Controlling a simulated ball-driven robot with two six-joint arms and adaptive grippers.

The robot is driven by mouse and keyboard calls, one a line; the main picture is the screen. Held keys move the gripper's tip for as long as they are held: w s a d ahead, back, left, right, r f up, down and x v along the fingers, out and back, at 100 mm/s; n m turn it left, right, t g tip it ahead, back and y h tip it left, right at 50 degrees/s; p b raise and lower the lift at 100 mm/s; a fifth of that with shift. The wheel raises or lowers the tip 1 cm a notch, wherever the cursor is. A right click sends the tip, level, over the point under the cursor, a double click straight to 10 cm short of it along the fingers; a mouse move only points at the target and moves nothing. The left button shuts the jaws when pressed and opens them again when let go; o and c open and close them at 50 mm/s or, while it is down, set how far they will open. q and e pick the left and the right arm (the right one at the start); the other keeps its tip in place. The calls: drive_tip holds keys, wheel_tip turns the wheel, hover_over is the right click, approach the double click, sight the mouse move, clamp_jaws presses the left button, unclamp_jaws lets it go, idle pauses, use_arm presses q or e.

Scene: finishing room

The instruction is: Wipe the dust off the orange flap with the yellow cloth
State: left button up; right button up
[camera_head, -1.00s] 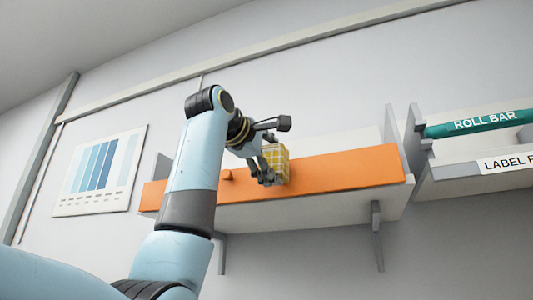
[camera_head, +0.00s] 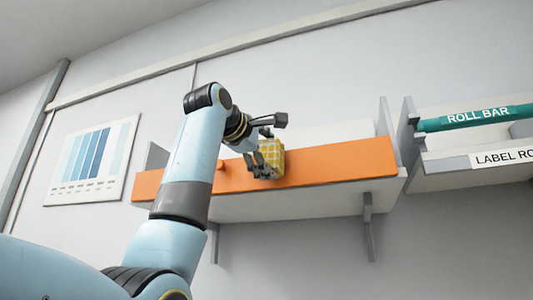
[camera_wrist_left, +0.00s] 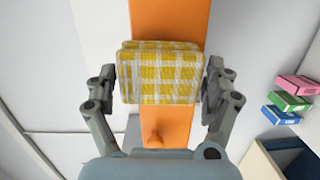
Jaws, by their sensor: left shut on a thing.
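The orange flap (camera_head: 335,161) is the long front panel of a wall shelf, with a small orange knob (camera_head: 221,164) toward its left end. It runs up the left wrist view (camera_wrist_left: 171,17), with the knob below the cloth. The yellow cloth (camera_head: 273,156) is a folded yellow and white checked pad, held in front of the flap left of its middle. My left gripper (camera_wrist_left: 161,82) is shut on the cloth, one finger at each side. Whether the cloth touches the flap I cannot tell. No dust can be made out. My right gripper is not in view.
A second shelf with a teal roll bar (camera_head: 475,117) and a label strip (camera_head: 505,157) is at the right. A blue striped chart (camera_head: 92,160) hangs at the left. Small pink, green and blue boxes (camera_wrist_left: 291,104) show in the wrist view.

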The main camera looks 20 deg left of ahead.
use_arm(q)
drive_tip(key=shift+w+p, duration=0.3)
drive_tip(key=shift+w, duration=0.15)
drive_tip(key=shift+w, duration=0.35)
drive_tip(key=shift+d, duration=0.15)
drive_tip(key=shift+s+d+p, duration=0.1)
drive_tip(key=shift+d+p, duration=0.55)
drive_tip(key=shift+d, duration=1.25)
drive_tip(key=shift+r+p, duration=0.1)
drive_tip(key=shift+p, duration=0.25)
drive_tip(key=shift+a+p, duration=0.55)
drive_tip(key=shift+a, duration=1.5)
